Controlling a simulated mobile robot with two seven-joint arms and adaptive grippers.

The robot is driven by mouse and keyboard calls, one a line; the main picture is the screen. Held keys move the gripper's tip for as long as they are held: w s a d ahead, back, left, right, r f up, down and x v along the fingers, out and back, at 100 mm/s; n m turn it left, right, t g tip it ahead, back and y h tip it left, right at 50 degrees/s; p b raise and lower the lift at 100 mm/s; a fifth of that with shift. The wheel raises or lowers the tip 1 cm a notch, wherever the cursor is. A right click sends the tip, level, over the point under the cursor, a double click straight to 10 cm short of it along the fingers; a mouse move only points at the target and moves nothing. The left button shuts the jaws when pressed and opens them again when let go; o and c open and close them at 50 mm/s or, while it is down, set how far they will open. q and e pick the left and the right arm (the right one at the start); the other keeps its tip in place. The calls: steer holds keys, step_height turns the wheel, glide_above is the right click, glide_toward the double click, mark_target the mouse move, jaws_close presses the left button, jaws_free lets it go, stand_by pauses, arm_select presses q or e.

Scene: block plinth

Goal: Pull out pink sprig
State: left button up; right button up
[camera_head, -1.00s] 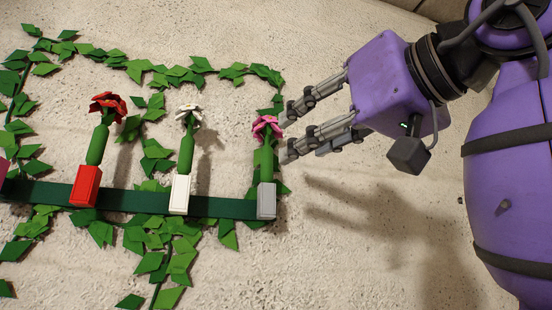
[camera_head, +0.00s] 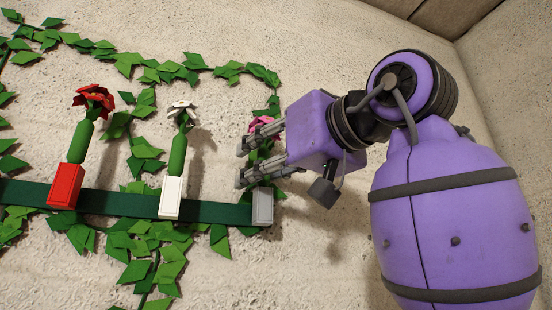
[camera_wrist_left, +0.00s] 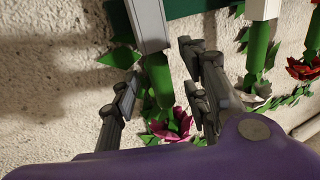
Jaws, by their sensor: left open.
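The pink sprig has a pink flower (camera_head: 264,124) on a green stem, set in a grey block (camera_head: 262,207) at the right end of the dark green bar. In the head view my left gripper (camera_head: 242,162) covers most of the stem and part of the flower. In the left wrist view my open left gripper (camera_wrist_left: 163,68) has its fingers on both sides of the green stem (camera_wrist_left: 158,80). The pink flower (camera_wrist_left: 175,126) is between the fingers, closer to the palm. My right gripper is not in view.
A white flower (camera_head: 182,107) in a white block (camera_head: 170,197) and a red flower (camera_head: 95,100) in a red block (camera_head: 65,187) stand to the left on the green bar (camera_head: 115,204). Leafy vines (camera_head: 168,270) spread on the pale wall. The wall below right is bare.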

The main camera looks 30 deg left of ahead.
arm_select(q)
steer(key=shift+s+a, duration=0.1)
steer(key=c, duration=1.1)
steer(key=shift+w, duration=0.2)
jaws_close()
steer(key=shift+o, duration=2)
jaws_free()
jaws_close()
